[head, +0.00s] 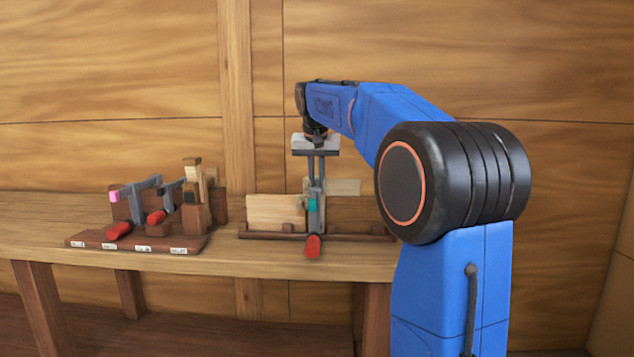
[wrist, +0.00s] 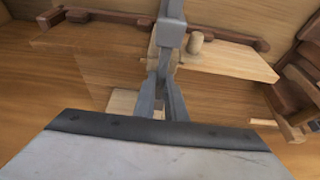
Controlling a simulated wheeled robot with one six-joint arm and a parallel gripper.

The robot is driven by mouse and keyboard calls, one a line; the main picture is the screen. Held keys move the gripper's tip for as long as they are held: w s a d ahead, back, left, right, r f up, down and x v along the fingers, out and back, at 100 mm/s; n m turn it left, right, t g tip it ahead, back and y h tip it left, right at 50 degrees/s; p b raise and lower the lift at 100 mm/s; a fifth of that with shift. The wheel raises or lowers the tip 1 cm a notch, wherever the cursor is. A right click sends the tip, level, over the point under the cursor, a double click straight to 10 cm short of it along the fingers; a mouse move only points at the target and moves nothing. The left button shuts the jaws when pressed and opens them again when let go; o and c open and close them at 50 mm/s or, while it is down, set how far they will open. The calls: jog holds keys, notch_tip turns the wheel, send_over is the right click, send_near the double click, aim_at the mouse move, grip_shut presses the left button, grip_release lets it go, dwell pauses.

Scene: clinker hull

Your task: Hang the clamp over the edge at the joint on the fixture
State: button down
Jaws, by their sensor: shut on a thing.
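My gripper (head: 316,180) points down and is shut on a grey clamp (head: 313,219) with a red handle (head: 313,246) and a teal part. The clamp hangs upright in front of the joint of the fixture (head: 262,236). A pale board (head: 275,212) stands left of it and a narrower pale board (head: 345,187) right of it. In the wrist view, the clamp's grey bar (wrist: 172,28) lies between the fingertips (wrist: 162,102) and hides part of the joint. A board (wrist: 228,62) shows beside it. I cannot tell whether the clamp touches the boards.
A dark rack (head: 135,240) with labels stands left on the bench (head: 40,215), holding other clamps with red handles (head: 119,230) and wooden blocks. Bare bench lies between rack and fixture. The plank wall (head: 120,80) rises close behind.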

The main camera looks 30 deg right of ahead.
jog(key=shift+s+a, duration=0.15)
jog(key=shift+s, duration=0.05)
jog(key=c, duration=1.7)
grip_release()
jog(key=shift+f, duration=0.1)
jog(key=v, duration=1.7)
jog(key=shift+s+a, duration=0.1)
jog(key=s+a+f, duration=0.1)
jog(key=s+f, duration=0.1)
jog(key=s+a+f+n, duration=0.1)
jog(key=s+a+f, duration=0.1)
jog(key=s, duration=0.1)
jog(key=s+a+f+n, duration=0.1)
jog(key=s+a+f, duration=0.1)
jog(key=f, duration=0.1)
jog(key=shift+s+y, duration=0.3)
jog(key=s+a+f+n, duration=0.1)
jog(key=s+a+f, duration=0.2)
jog(key=s+f, duration=0.5)
jog(key=s+a+f+n+y, duration=0.1)
jog(key=s+a+f+n, duration=0.1)
jog(key=s+f, duration=0.7)
jog(key=s+a+f+n+t, duration=0.1)
jog(key=s+a+f, duration=0.3)
jog(key=s+f, duration=0.5)
notch_tip(320, 180, down, 11)
jog(key=shift+a+r+n+y, duration=0.15)
jog(key=shift+n+y, duration=0.25)
